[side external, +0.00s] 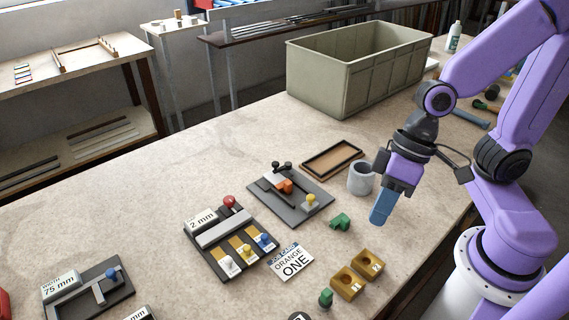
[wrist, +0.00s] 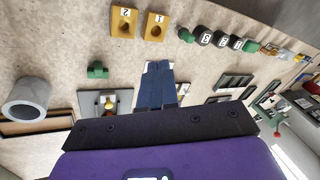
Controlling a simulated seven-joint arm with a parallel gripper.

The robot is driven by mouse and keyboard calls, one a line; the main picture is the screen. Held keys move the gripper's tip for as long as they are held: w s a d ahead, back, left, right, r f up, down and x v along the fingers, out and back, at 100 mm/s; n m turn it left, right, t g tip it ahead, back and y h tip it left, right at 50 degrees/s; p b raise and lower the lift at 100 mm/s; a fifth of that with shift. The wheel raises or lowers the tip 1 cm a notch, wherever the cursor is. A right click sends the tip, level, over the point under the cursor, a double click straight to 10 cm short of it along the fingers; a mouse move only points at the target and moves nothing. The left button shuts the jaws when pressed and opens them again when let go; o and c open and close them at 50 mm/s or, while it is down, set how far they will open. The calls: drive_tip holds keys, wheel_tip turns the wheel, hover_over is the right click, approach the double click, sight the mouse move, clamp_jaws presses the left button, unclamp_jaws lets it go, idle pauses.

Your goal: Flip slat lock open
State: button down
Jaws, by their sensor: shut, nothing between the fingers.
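A dark plate (side external: 322,204) near the table's middle carries an orange block (side external: 286,186), a yellow knob (side external: 310,199), a pale bar and black knobs at its far end. No label says which part is the slat lock. In the wrist view the plate (wrist: 87,98) shows left of my fingers, partly hidden by my gripper body. My gripper (side external: 379,221) has blue fingers, shut and empty, pointing down above the table, to the right of the plate and apart from it. The shut fingers also show in the wrist view (wrist: 158,66).
A green piece (side external: 340,221), yellow numbered blocks (side external: 347,283) and an "ORANGE ONE" card (side external: 290,262) lie nearer. A 2 mm board (side external: 215,268) with knobs sits left. A large bin (side external: 350,98) stands behind.

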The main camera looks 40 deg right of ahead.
drive_tip(key=w+a+f+m+t+y, duration=0.1)
drive_tip(key=w+a+m+t, duration=0.25)
drive_tip(key=w+m, duration=0.8)
drive_tip(key=w+d+f+m+t+h, duration=0.2)
drive_tip(key=w+d+m+t+h, duration=0.2)
drive_tip(key=w+d+m, duration=0.4)
drive_tip(key=m+h, duration=0.1)
drive_tip(key=m, duration=0.2)
drive_tip(key=shift+w+d, duration=0.25)
drive_tip(key=shift+d, duration=0.05)
drive_tip(key=shift+w+t, duration=0.1)
drive_tip(key=shift+t, duration=0.15)
